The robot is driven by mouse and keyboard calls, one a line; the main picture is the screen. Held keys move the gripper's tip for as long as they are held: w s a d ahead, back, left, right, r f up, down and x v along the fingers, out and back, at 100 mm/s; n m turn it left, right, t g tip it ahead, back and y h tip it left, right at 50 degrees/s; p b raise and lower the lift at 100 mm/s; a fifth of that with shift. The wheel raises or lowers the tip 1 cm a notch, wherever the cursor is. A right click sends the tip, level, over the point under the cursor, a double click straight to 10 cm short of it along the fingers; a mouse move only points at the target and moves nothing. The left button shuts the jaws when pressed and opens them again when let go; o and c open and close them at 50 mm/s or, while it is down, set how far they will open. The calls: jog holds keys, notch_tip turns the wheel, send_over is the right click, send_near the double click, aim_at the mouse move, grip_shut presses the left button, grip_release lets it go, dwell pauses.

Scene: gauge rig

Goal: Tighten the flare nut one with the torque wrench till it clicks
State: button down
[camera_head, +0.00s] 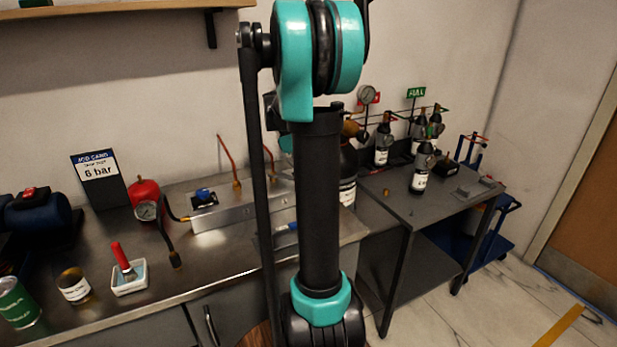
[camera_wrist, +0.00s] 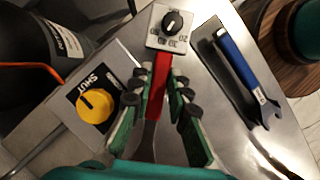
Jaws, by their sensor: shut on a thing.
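In the wrist view my gripper (camera_wrist: 160,82) is shut on a red-handled tool (camera_wrist: 158,88). Its grey shaft runs down between the fingers; its far end is out of sight. The tool looks like the torque wrench, but I cannot be sure. A pale block with a black dial and numbers (camera_wrist: 172,27) is at the tip of the red handle; I cannot tell whether they are joined. In the head view my arm hides the gripper. Two copper tubes end in brass nuts (camera_head: 237,185) (camera_head: 272,178) near a metal block (camera_head: 225,214). I cannot tell which is flare nut one.
A blue-handled open-ended wrench (camera_wrist: 238,65) lies in a dark tray right of the gripper. A yellow knob (camera_wrist: 95,105) on a "SHUT" plate and a black bottle (camera_wrist: 40,45) stand left. A gauge (camera_head: 147,211) with hose and a job card (camera_head: 98,178) reading 6 bar are on the bench.

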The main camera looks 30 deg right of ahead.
jog(key=shift+s+a+m+g+y, duration=0.2)
jog(key=shift+s+a+m, duration=0.25)
jog(key=shift+a+m, duration=0.25)
jog(key=shift+s+a+m+g+y, duration=0.2)
jog(key=shift+s+a+m, duration=0.2)
jog(key=shift+a+m, duration=0.25)
dwell(1.5)
jog(key=shift+w+d+n+t+h, duration=0.15)
jog(key=shift+w+d+n, duration=0.15)
jog(key=shift+d+n, duration=0.2)
jog(key=shift+w+d+n+t+h, duration=0.15)
jog(key=shift+w+d+n, duration=0.1)
jog(key=shift+d+n, duration=0.15)
dwell(0.4)
jog(key=shift+s+d, duration=0.15)
jog(key=shift+s+d, duration=0.65)
jog(key=shift+s, duration=0.35)
jog(key=shift+s+d, duration=0.65)
jog(key=shift+s, duration=0.3)
jog(key=shift+r, duration=2.25)
